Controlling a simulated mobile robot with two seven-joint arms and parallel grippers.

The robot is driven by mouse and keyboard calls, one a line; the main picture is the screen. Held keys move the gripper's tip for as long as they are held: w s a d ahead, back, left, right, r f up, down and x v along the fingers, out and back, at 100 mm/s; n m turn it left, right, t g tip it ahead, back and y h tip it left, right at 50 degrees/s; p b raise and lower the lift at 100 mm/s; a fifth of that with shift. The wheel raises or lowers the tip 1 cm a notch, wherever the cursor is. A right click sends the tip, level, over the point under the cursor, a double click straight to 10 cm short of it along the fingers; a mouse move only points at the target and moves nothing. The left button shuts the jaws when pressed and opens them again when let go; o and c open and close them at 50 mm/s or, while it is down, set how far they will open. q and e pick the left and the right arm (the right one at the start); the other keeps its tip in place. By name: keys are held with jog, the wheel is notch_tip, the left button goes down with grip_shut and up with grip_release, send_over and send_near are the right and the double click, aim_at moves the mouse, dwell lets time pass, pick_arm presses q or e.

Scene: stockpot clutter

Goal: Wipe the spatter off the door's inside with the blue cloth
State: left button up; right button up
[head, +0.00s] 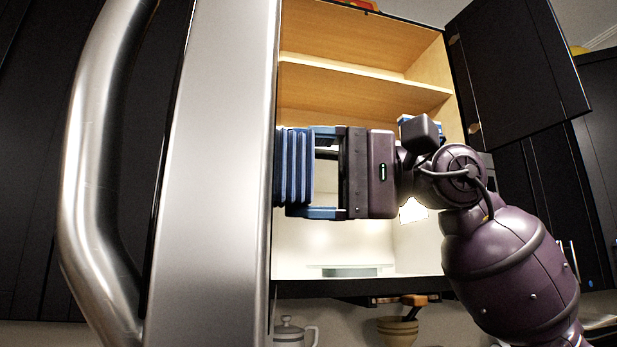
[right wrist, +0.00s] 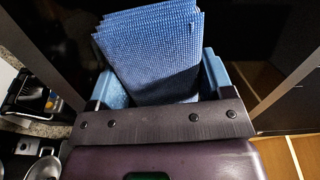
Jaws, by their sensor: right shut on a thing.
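A large steel door (head: 212,170) with a long bar handle (head: 90,170) stands open and nearly edge-on in the left half of the head view. Its inside face is turned away, so I cannot see any spatter there. My right gripper (head: 312,171) comes in from the right, pointing left at the door's inner side. It is shut on the folded blue cloth (head: 292,166), whose left end meets the door's edge in the picture. I cannot tell whether it touches. The ribbed cloth (right wrist: 150,45) also shows between the blue fingers in the right wrist view. My left gripper is out of view.
An open wooden cabinet (head: 360,88) with shelves and a pale lower space (head: 320,245) lies behind my right arm. Its dark door (head: 520,70) stands open at upper right. A lidded pot (head: 289,333) and a bowl (head: 398,331) sit below.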

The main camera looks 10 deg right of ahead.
jog(key=shift+s+a, duration=0.1)
jog(key=shift+s, duration=0.05)
jog(key=d, duration=0.3)
jog(key=d+b, duration=0.1)
jog(key=d, duration=0.1)
jog(key=shift+s+d, duration=0.35)
jog(key=shift+s, duration=0.05)
jog(key=shift+d, duration=0.1)
dwell(0.4)
jog(key=d, duration=0.2)
jog(key=shift+s+d+b, duration=0.2)
jog(key=shift+d+b, duration=0.2)
dwell(0.7)
